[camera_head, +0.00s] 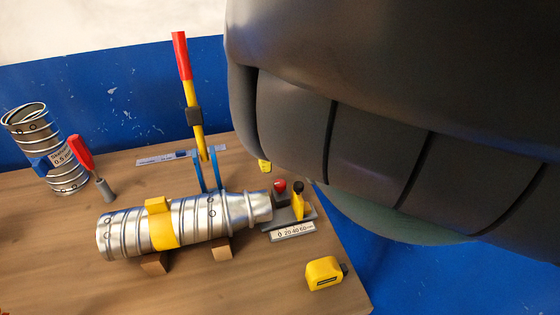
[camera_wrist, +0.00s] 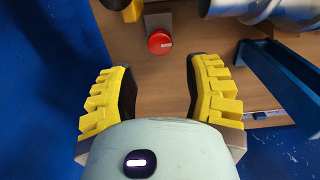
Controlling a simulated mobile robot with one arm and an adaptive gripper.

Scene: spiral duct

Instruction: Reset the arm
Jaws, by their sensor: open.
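My gripper (camera_wrist: 160,95) shows in the wrist view with its two yellow ribbed fingers spread wide and nothing between them. Beyond the fingertips is a red round button (camera_wrist: 159,42) on a grey plate. In the head view my dark arm covers the upper right and hides most of the gripper; a small yellow piece (camera_head: 265,166) shows at its lower left edge. The red knob (camera_head: 280,186) also shows there on a small grey unit. A silver spiral duct (camera_head: 190,220) with a yellow band lies on wooden blocks left of that unit.
A tall lever (camera_head: 193,105) with a red grip rises behind the duct, close to my arm. A second duct piece (camera_head: 70,180) stands at the left with a red-handled tool (camera_head: 82,152). A yellow tape measure (camera_head: 323,273) lies near the table's right edge. The front left table is clear.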

